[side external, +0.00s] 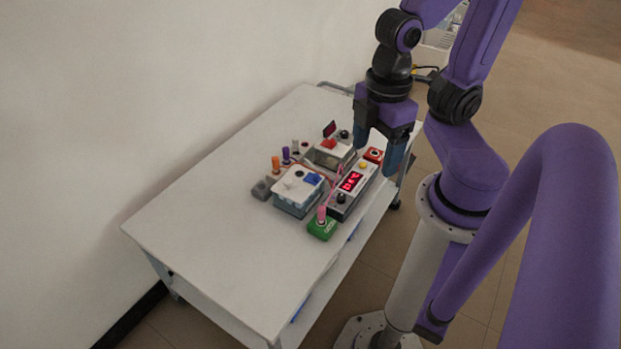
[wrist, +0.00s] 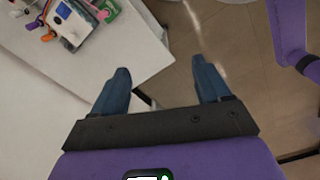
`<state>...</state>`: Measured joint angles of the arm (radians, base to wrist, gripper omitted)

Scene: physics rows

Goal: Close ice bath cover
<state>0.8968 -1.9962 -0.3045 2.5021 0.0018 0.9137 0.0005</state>
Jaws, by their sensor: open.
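A white box (side external: 297,200) with a small blue piece (side external: 313,180) and a dark opening on its top stands on the table; it looks like the ice bath. Whether the blue piece is its cover I cannot tell. The box also shows at the upper left of the wrist view (wrist: 69,28), partly cut off. A second box with a red top piece (side external: 329,144) stands behind it. My gripper (side external: 377,158) is open and empty, above and to the right of the boxes. In the wrist view its fingers (wrist: 162,78) are spread over the table edge and floor, touching nothing.
A device with a red lit display (side external: 350,182) stands beside the white box, with a green block (side external: 322,227) in front.

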